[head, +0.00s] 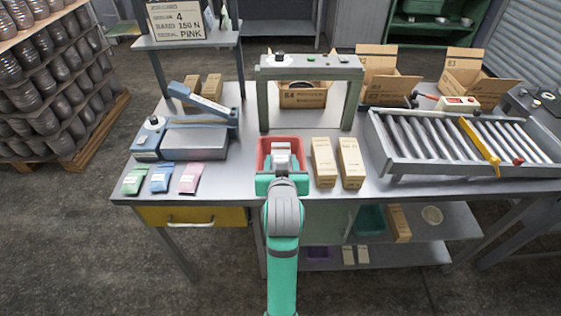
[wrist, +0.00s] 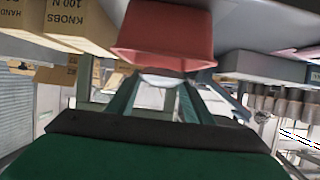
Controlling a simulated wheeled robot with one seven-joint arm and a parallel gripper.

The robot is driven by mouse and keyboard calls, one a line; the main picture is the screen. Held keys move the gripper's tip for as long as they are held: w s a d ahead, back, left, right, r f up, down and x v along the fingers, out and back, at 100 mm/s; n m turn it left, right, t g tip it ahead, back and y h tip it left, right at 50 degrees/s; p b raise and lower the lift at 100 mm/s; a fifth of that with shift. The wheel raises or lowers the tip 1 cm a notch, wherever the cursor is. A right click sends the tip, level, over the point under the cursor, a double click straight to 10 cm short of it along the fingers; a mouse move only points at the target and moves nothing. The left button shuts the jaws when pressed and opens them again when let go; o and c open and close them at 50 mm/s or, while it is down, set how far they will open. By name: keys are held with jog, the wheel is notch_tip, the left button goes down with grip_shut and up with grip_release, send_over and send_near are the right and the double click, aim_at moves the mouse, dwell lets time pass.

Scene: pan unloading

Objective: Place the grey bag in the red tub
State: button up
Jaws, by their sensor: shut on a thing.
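The red tub (head: 262,146) stands at the front middle of the workbench, and its side fills the top middle of the wrist view (wrist: 165,35). My gripper (head: 281,166) reaches over the tub's near side. Its two green fingers in the wrist view (wrist: 160,98) are shut on a pale grey thing (wrist: 160,81), which I take to be the grey bag. The bag's pale top (head: 281,147) shows within the tub's outline in the head view. The tub's rim and my gripper hide most of it. I cannot tell whether it touches the tub.
Green, blue and pink bags (head: 161,178) lie left of the tub. Two tan boxes (head: 337,162) stand close on its right. A grey-green frame (head: 311,72) rises behind. A sealing device (head: 190,138) is at left, a roller conveyor (head: 450,142) at right.

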jog(key=shift+a+f, duration=0.1)
jog(key=shift+f, duration=0.3)
jog(key=shift+f, duration=0.15)
jog(key=o, duration=1.1)
